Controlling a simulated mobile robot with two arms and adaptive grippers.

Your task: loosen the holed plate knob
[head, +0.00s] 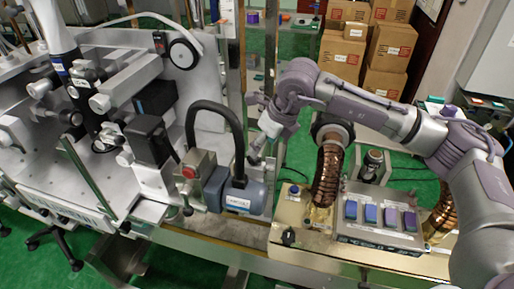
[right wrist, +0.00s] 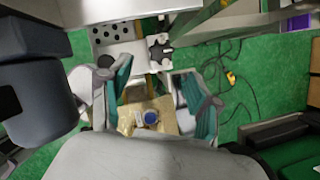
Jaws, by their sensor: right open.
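The holed plate (right wrist: 117,32), light with several dark round holes, shows at the top of the right wrist view. A dark lobed knob (right wrist: 159,50) sits at its right side. My right gripper (right wrist: 157,92) is open, its two teal-lined fingers apart with nothing held between them. The knob appears beyond the fingertips, roughly in line with the gap, and the fingers look apart from it. In the head view my right gripper (head: 262,128) is right of the black curved hose. I cannot make out the plate or its knob there. My left gripper is not in view.
A blue motor unit with a red button box (head: 198,170) stands left of my right gripper. A copper-coloured corrugated hose (head: 327,172) and a control box with several blue and purple switches (head: 350,236) are at the right. Cables (right wrist: 228,85) lie on the green floor.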

